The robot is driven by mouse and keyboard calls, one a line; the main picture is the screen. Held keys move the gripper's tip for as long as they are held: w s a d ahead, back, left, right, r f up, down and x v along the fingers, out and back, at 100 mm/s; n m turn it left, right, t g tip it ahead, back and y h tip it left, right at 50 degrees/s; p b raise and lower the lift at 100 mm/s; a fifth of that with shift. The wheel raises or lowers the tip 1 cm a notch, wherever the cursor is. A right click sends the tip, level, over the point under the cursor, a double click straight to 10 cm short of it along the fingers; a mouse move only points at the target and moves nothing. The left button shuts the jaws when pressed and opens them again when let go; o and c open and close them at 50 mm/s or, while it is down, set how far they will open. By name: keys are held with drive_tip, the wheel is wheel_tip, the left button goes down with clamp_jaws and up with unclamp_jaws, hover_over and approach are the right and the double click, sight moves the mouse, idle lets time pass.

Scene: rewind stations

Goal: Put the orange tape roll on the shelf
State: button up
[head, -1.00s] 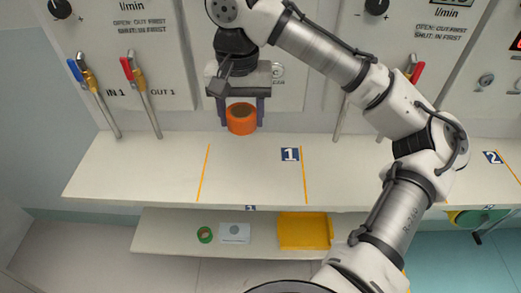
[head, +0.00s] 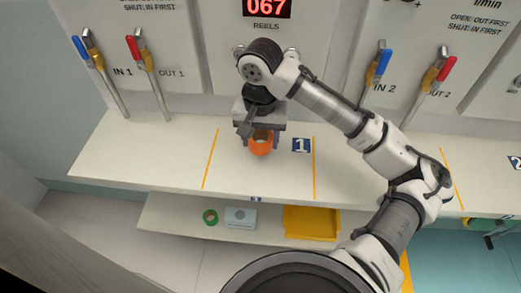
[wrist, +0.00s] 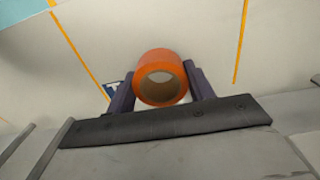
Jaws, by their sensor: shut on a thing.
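The orange tape roll (head: 261,149) is between the fingers of my gripper (head: 261,140), over the white counter near the blue label 1. In the wrist view the orange tape roll (wrist: 160,68) sits between the two dark fingers of my gripper (wrist: 161,86), with its hole facing the camera. My gripper is shut on it. I cannot tell whether the roll touches the counter. The lower shelf (head: 178,226) runs below the counter's front edge and carries a green ring (head: 210,217), a pale box (head: 238,217) and a yellow tray (head: 312,223).
The white counter (head: 165,155) has orange lines on either side of the gripper and is clear there. Levers with blue and red handles (head: 133,48) stand at the back wall, left and right. A red display (head: 267,7) reads 067.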

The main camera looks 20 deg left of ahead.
sight(261, 160)
drive_tip(key=shift+f, duration=2.6)
drive_tip(key=shift+f, duration=0.15)
drive_tip(key=o, duration=1)
drive_tip(key=shift+c, duration=0.2)
wheel_tip(261, 160, up, 12)
drive_tip(key=shift+r, duration=0.2)
